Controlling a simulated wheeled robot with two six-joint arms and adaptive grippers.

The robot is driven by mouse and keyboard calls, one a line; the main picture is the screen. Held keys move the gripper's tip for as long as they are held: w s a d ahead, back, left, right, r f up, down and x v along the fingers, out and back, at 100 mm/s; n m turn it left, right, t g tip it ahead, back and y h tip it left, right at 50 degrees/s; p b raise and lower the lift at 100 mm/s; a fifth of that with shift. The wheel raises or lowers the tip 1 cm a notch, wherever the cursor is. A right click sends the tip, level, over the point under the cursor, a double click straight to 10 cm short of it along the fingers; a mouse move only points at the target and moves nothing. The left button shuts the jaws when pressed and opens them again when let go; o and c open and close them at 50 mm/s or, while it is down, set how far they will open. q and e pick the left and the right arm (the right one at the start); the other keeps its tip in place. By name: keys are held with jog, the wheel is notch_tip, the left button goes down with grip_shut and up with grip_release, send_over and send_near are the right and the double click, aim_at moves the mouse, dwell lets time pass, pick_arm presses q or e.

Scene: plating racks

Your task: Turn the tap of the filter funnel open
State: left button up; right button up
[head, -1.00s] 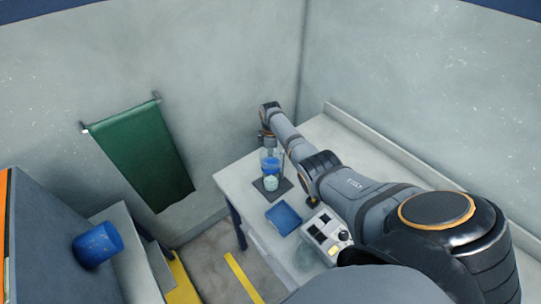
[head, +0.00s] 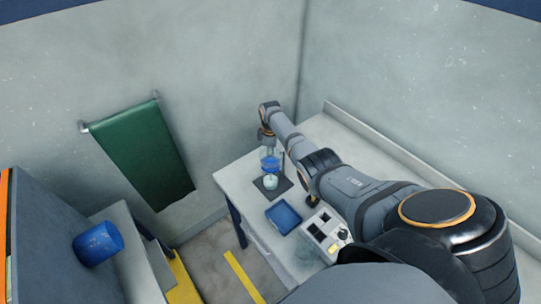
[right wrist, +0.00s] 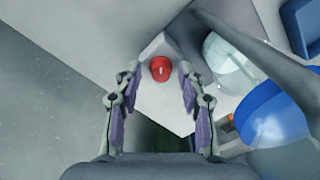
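The filter funnel (head: 270,163) holds blue liquid and stands over a clear vessel (head: 271,182) on a dark base on the table. In the right wrist view, the funnel (right wrist: 272,118) is at the right edge, with the clear vessel (right wrist: 228,62) above it. The red tap (right wrist: 160,69) shows between the tips of my right gripper (right wrist: 159,72). The fingers are open, one on each side of the tap, with a visible gap on both sides. In the head view my right arm reaches across the table, its wrist above the funnel. My left gripper is not in view.
A blue tray (head: 284,216) and a pale box with dark squares (head: 325,236) are on the table near the funnel. A grey stand bar (right wrist: 262,58) crosses the right wrist view. A green cloth (head: 147,155) hangs on the wall. A blue container (head: 97,244) is at left.

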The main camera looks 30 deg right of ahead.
notch_tip(320, 180, up, 12)
dwell(0.6)
jog(key=shift+f, duration=0.1)
